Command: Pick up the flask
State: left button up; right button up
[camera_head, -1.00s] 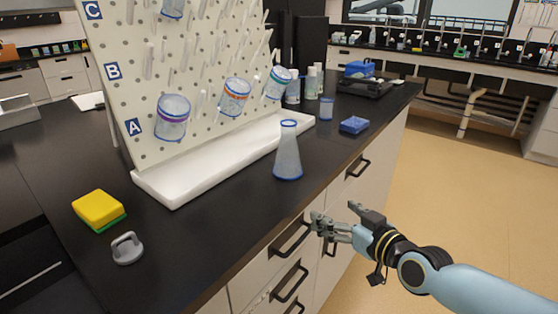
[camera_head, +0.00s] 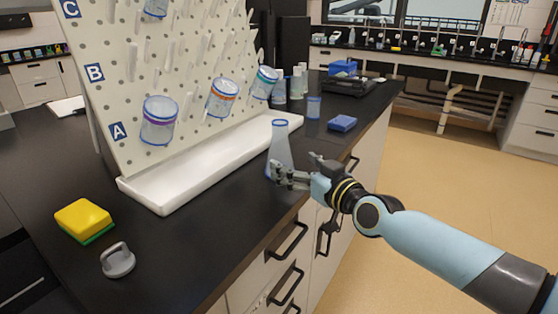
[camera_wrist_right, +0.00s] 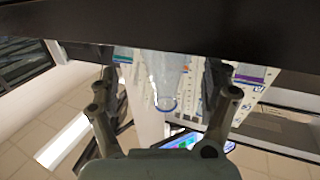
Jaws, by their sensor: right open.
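The clear conical flask (camera_head: 280,146) with a blue rim stands upright near the right edge of the black bench. My right gripper (camera_head: 293,169) is open at the flask's lower part, and its fingers hide the base in the head view. In the right wrist view, which looks inverted, the flask (camera_wrist_right: 166,80) shows between the two spread fingers of my right gripper (camera_wrist_right: 163,92). I cannot tell whether a finger touches the glass. My left gripper is not in view.
A pegboard (camera_head: 185,70) holding several beakers stands behind a white trough (camera_head: 150,193), left of the flask. A yellow sponge (camera_head: 82,218) and a grey handled weight (camera_head: 117,261) lie at front left. A small beaker (camera_head: 314,107) and a blue box (camera_head: 342,123) stand beyond the flask.

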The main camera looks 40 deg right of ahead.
aim_at(286, 157)
jog(key=shift+w, duration=0.4)
jog(key=shift+w+a+r, duration=0.1)
jog(key=shift+w, duration=0.25)
jog(key=w, duration=0.2)
jog(key=w+b, duration=0.1)
jog(key=shift+w+a, duration=0.2)
jog(key=shift+w, duration=0.45)
jog(key=shift+r, duration=0.1)
jog(key=c, duration=1.3)
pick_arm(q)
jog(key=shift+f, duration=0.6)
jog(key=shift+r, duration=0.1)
pick_arm(e)
jog(key=shift+s+r, duration=0.1)
